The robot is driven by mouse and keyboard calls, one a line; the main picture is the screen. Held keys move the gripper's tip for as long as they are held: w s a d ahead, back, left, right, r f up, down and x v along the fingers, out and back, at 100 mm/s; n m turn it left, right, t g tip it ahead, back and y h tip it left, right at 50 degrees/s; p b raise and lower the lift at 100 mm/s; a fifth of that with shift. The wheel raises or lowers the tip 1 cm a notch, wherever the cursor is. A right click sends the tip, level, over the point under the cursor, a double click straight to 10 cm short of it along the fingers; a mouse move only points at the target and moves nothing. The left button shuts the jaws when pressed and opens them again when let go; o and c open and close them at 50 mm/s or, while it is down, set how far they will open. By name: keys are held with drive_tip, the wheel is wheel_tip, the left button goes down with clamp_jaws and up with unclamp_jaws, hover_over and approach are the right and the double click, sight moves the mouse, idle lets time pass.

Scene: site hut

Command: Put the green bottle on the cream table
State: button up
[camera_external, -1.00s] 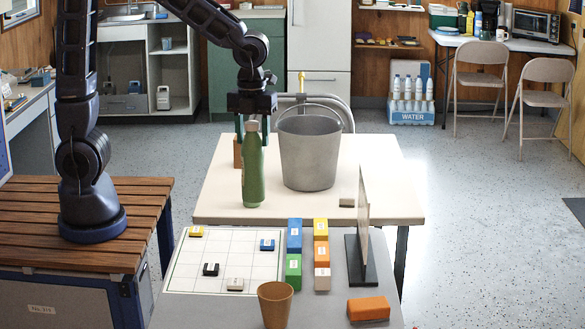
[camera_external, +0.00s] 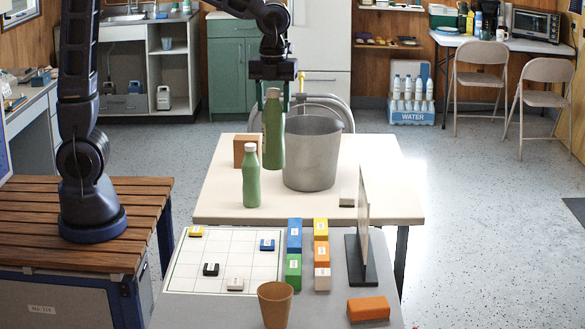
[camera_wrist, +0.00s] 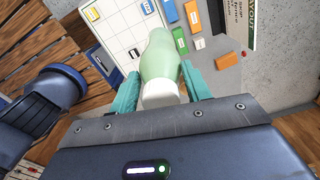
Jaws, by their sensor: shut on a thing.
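My gripper (camera_external: 273,92) is shut on a green bottle (camera_external: 272,135), upright with its cap at the fingers. In the wrist view this bottle (camera_wrist: 160,62) sits between the teal fingers, its pale cap toward the camera. It hangs left of the bucket in the picture, seemingly in the air; its exact height and distance are unclear. A second, similar green bottle (camera_external: 251,180) stands upright on the cream table (camera_external: 300,207), near its front edge and apart from the held one.
A grey metal bucket (camera_external: 312,155), a brown block (camera_external: 241,145) and a small grey block (camera_external: 347,198) are on the cream table. The grey table in front holds a grid board (camera_external: 225,258), coloured blocks, an upright panel (camera_external: 363,225) and a tan cup (camera_external: 275,305). The cream table's right side is clear.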

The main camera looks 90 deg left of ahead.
drive_tip(key=w+a+r+n, duration=0.1)
drive_tip(key=w+a, duration=0.4)
drive_tip(key=a, duration=0.4)
drive_tip(key=w+a+r+n, duration=0.2)
drive_tip(key=w+a, duration=0.3)
drive_tip(key=a, duration=0.3)
drive_tip(key=w+a+n, duration=0.3)
drive_tip(key=a, duration=1.9)
drive_tip(key=s+a+f+n, duration=0.2)
drive_tip(key=s+a, duration=0.3)
drive_tip(key=a, duration=0.8)
drive_tip(key=s+a+f+n, duration=0.1)
drive_tip(key=s+a, duration=0.5)
drive_tip(key=a, duration=0.6)
drive_tip(key=s+a+f+n, duration=0.2)
drive_tip(key=s+a, duration=0.3)
drive_tip(key=a, duration=0.8)
wheel_tip(320, 180, down, 24)
drive_tip(key=shift+d+f, duration=0.2)
drive_tip(key=shift+f, duration=0.05)
